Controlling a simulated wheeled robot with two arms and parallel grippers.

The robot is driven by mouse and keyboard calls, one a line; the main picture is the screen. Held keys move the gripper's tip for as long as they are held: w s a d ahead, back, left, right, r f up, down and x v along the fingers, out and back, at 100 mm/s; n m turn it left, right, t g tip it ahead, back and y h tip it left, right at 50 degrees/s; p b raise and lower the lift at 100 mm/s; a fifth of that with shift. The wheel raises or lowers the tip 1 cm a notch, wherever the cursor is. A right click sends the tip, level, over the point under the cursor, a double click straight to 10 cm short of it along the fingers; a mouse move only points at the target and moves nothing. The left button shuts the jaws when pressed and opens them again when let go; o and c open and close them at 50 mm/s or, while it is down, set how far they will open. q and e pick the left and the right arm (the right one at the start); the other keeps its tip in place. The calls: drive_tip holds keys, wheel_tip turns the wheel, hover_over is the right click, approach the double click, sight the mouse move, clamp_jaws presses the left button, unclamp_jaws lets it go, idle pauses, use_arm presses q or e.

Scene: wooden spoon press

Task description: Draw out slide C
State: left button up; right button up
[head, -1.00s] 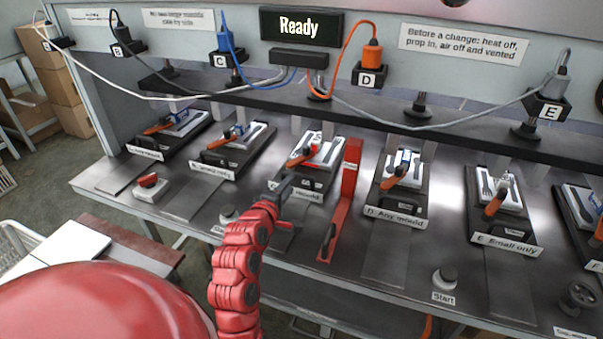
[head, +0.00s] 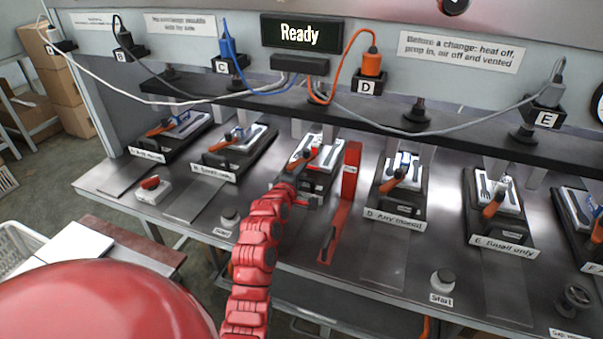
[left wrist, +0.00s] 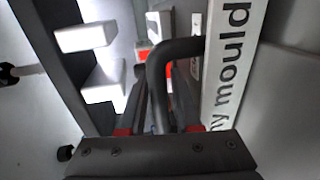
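Slide C (head: 328,182) is the black carriage at the third station from the left, between the second station and slide D. It carries a pale mould plate (head: 330,150) and has an orange lever and a red part on top. My left gripper (head: 292,178) is low at its front edge and hides part of the label. In the left wrist view, a black bent handle (left wrist: 160,75) rises between my left gripper's fingers (left wrist: 160,110), beside a white label reading "ny mould" (left wrist: 228,65). Whether the fingers touch the handle cannot be told. My right gripper is out of view.
A start button (head: 229,216) is at front left of C. The dark cross beam (head: 380,118) and cables run above. A sign reads "Ready" (head: 301,34).

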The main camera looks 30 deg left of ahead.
use_arm(q)
clamp_jaws()
idle(1.3)
